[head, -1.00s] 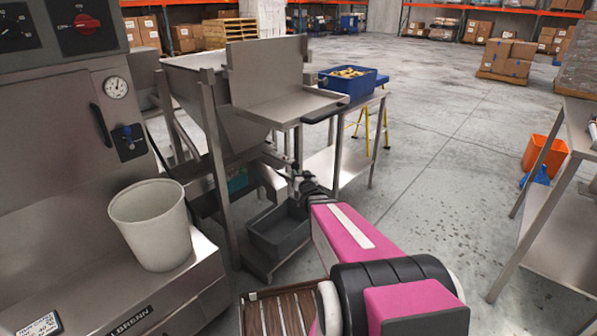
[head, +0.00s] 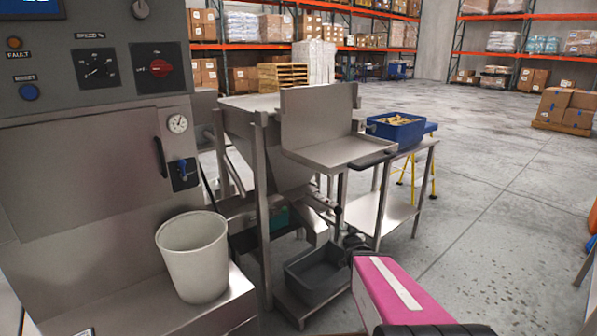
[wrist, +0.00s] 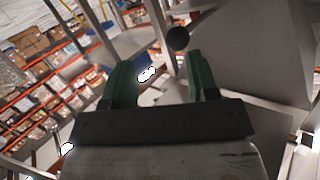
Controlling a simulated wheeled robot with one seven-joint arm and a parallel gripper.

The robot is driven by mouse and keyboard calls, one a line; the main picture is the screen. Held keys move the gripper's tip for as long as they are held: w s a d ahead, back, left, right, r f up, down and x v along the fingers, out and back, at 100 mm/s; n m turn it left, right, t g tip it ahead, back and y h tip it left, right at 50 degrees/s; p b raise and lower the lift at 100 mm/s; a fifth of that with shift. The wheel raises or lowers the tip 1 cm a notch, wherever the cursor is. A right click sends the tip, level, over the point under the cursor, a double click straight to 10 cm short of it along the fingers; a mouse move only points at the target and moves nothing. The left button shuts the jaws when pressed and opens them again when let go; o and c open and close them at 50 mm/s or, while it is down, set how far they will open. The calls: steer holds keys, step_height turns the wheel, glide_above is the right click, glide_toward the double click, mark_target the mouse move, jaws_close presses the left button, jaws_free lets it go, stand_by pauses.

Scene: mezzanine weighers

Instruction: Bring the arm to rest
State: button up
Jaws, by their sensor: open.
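My gripper (wrist: 158,88) shows in the wrist view with its two green fingers apart and nothing between them. In the head view my pink arm reaches forward from the bottom right, and its far end is low, close to the grey bin and the hopper's chute; the fingers cannot be made out there. The steel hopper (head: 262,150) stands on legs just beyond. The dark grey bin (head: 318,272) sits on a low shelf under the chute, left of my arm. I cannot tell whether the arm touches either.
A steel machine with knobs (head: 95,150) fills the left, with a white bucket (head: 193,262) on its ledge. A steel table (head: 400,213) holds a blue bin (head: 396,129) of tan pieces. A yellow-legged stool (head: 433,185) stands behind.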

steer(key=s+a+f+n+g, duration=0.1)
steer(key=s+a+f+g, duration=0.1)
steer(key=s+g, duration=0.5)
steer(key=s+a+f+n+g, duration=0.1)
steer(key=s+a+g, duration=0.3)
steer(key=s+g, duration=0.4)
steer(key=s+f, duration=0.1)
steer(key=s, duration=0.2)
steer(key=shift+a+f+g+y, duration=0.15)
steer(key=shift+f+g+y, duration=0.05)
steer(key=shift+g+y, duration=0.1)
steer(key=shift+s, duration=0.1)
